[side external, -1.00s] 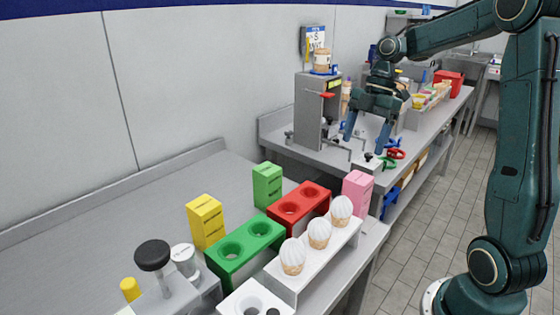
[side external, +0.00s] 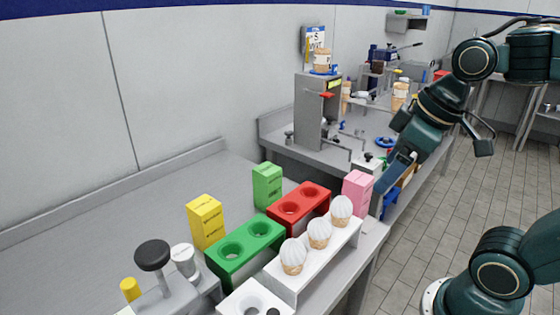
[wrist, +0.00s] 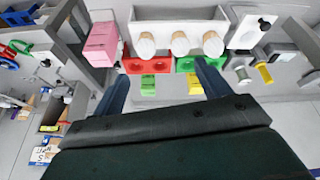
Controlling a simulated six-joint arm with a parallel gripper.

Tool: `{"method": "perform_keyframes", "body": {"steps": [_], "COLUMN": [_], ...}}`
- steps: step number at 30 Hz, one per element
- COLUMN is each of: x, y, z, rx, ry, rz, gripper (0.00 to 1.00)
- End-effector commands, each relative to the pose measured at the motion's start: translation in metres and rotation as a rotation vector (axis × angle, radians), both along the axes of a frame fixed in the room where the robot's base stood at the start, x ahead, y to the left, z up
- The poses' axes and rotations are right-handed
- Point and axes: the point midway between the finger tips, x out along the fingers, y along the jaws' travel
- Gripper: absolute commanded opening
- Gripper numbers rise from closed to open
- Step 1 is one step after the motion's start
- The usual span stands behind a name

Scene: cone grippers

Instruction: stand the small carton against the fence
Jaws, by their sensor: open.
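Three cartons stand upright on the near counter: a pink one (side external: 356,187) at the right end of the red block, a green one (side external: 267,184) behind the blocks, and a yellow one (side external: 206,221) to the left. I cannot tell which is meant by the small carton. In the wrist view the pink carton (wrist: 101,45) is left of my fingers; the green (wrist: 149,84) and yellow (wrist: 194,84) show between them. My gripper (wrist: 162,76) is open and empty, above the counter's right side. No fence is clearly identifiable; a raised metal lip (side external: 110,185) runs along the wall.
A red block (side external: 299,204) and a green block (side external: 245,247) with round holes stand beside a white rack (side external: 314,262) of several white-topped cones. A grey dispenser (side external: 318,105) stands behind. The counter's left part is bare.

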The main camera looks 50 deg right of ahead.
Motion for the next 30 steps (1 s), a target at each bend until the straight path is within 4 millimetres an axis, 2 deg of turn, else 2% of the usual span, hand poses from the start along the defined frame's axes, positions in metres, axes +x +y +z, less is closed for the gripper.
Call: {"method": "perform_keyframes", "body": {"steps": [3, 9, 30], "x": [-0.016, -0.027, -0.028], "y": [0.002, 0.001, 0.000], "z": [-0.005, -0.009, -0.010], "rx": [0.028, 0.060, 0.064], "ry": [-0.044, -0.081, -0.084], "rz": [-0.095, -0.190, -0.203], "gripper": [0.76, 0.76, 0.76]}}
